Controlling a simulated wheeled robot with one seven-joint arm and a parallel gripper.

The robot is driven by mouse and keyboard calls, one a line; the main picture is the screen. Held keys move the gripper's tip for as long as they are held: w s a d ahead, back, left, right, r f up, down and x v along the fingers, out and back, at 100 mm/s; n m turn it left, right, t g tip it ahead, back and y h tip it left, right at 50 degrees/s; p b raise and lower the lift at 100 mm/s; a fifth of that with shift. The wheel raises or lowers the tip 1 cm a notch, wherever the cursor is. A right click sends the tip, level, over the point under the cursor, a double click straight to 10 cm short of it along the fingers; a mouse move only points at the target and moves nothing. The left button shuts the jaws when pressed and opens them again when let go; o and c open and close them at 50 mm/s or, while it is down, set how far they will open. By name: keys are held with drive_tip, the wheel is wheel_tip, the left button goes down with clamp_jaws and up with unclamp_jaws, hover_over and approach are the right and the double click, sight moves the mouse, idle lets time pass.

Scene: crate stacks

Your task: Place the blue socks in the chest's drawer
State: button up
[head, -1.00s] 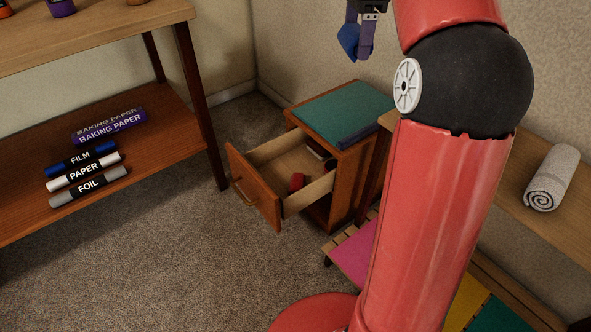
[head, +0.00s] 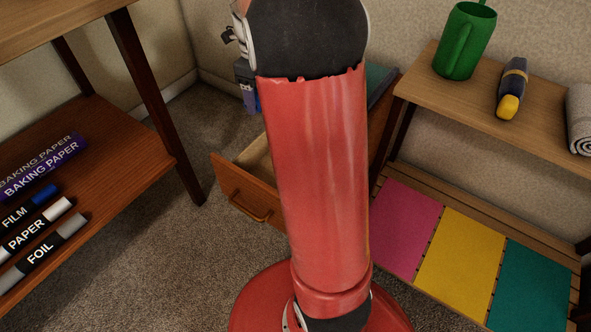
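The chest (head: 383,118) stands behind my arm, which hides most of it; a strip of its teal top shows at the right. Its drawer (head: 247,192) is pulled out, with the wooden front and brass handle facing me. Only a little of the drawer's inside shows, and its contents are hidden. My gripper (head: 251,104) points down above and behind the drawer's left part, partly hidden by my arm. One purple finger shows; I cannot tell its opening. The blue socks are not visible now.
A brown shelf (head: 95,190) at the left bears a baking paper box (head: 42,168) and several rolls. At the right, a bench (head: 425,82) bears a green watering can (head: 465,40), a dark and yellow torch-like object (head: 511,88) and a grey rolled towel (head: 581,120). Carpet lies between.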

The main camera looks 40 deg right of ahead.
drive_tip(key=shift+m, duration=0.9)
drive_tip(key=f+b, duration=0.1)
drive_tip(key=f, duration=0.5)
drive_tip(key=s+f+b, duration=0.1)
drive_tip(key=f, duration=0.5)
drive_tip(key=f+b, duration=0.1)
drive_tip(key=f, duration=0.6)
drive_tip(key=shift+s+d+b, duration=0.2)
drive_tip(key=shift+d+b, duration=0.2)
drive_tip(key=shift+f+b, duration=0.5)
drive_tip(key=shift+f, duration=1.95)
drive_tip(key=shift+f, duration=0.15)
drive_tip(key=o, duration=0.9)
drive_tip(key=shift+o, duration=0.2)
